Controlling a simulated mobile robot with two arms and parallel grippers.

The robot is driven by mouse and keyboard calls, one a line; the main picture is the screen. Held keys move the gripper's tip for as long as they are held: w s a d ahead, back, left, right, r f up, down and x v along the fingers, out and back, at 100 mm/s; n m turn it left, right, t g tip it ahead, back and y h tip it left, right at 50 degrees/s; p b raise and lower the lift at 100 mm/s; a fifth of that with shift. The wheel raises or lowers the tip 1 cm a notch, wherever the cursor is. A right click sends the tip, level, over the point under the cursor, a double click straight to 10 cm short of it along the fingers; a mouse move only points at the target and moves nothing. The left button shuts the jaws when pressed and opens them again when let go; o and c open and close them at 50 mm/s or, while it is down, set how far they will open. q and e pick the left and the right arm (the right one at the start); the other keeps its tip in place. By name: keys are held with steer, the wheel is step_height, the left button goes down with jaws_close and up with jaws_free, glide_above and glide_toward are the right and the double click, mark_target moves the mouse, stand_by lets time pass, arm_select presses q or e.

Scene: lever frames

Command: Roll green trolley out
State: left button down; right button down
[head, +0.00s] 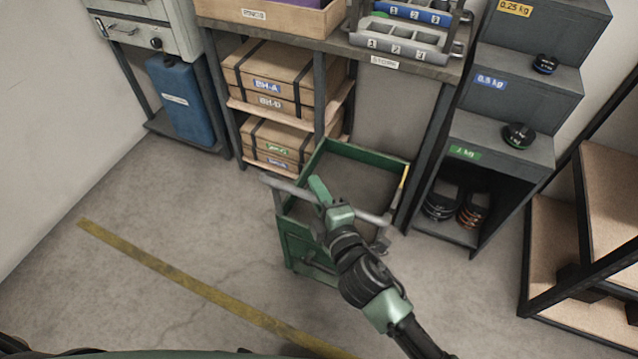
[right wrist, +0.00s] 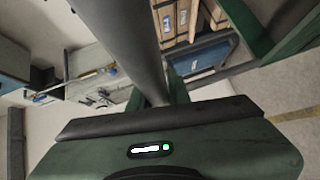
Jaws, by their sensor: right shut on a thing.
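The green trolley (head: 300,243) stands upright on the floor in the middle of the head view, with an open, empty-looking grey tray top. Its far end is at the bay under the workbench, between the bench legs. A grey push handle (head: 285,186) runs across its near side. My right gripper (head: 321,190) is shut on this handle near its middle. In the right wrist view the handle (right wrist: 125,35) passes as a grey tube above the gripper body, which hides the grip itself. My right forearm covers part of the trolley's near right side. My left gripper is out of view.
A workbench (head: 420,68) with boxed shelves stands behind. Grey weight steps (head: 500,152) stand close on the trolley's right, and a wooden-shelved rack (head: 560,235) is further right. A blue canister (head: 182,100) is back left. Floor left and in front is clear, crossed by a yellow line (head: 190,284).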

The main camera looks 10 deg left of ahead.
steer(key=shift+f, duration=0.1)
steer(key=c, duration=1.3)
jaws_free()
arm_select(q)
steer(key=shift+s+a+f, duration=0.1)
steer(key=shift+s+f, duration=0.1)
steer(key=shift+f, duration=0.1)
arm_select(e)
steer(key=v, duration=0.7)
steer(key=shift+s+d, duration=0.2)
steer(key=shift+s, duration=0.15)
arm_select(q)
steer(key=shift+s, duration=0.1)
